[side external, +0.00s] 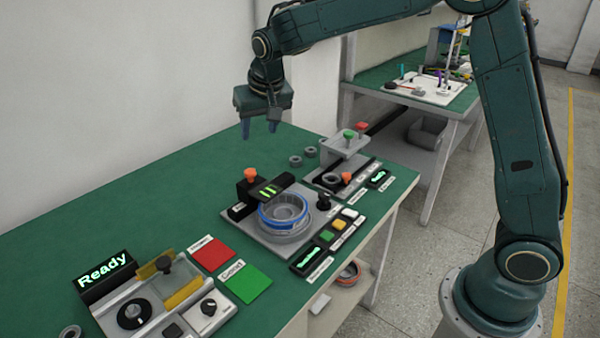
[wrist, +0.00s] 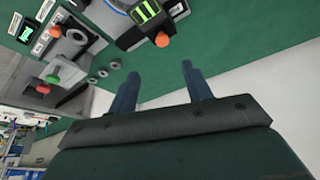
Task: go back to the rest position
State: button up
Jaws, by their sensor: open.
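My gripper (side external: 261,131) hangs above the back edge of the green bench (side external: 150,207), with its blue fingers pointing down. It is open and empty. In the wrist view the two fingers of my gripper (wrist: 160,88) stand apart with only green bench top and pale wall between and beyond them. The hub motor part, a grey ring with a blue band (side external: 284,212), sits in the round fixture at the middle of the bench, in front of and below my gripper and clear of it.
A station with red and green knobs (side external: 346,145) and small grey rings (side external: 303,158) stand right of my gripper. An orange-knobbed black block (side external: 252,182) is below it. Red (side external: 212,254) and green (side external: 244,284) pads and a "Ready" display (side external: 104,272) lie front left. The back-left bench is bare.

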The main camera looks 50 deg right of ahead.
jog(key=s+d+r+n, duration=0.1)
jog(key=s+d+r, duration=0.1)
jog(key=s+r, duration=0.55)
jog(key=s+f+n+t+y, duration=0.1)
jog(key=s+f+n, duration=0.1)
jog(key=s, duration=2.5)
jog(key=shift+s+d+f+n+y, duration=0.2)
jog(key=shift+s+f+n+y, duration=0.1)
jog(key=shift+n, duration=0.3)
jog(key=shift+o, duration=0.4)
jog(key=shift+w, duration=0.15)
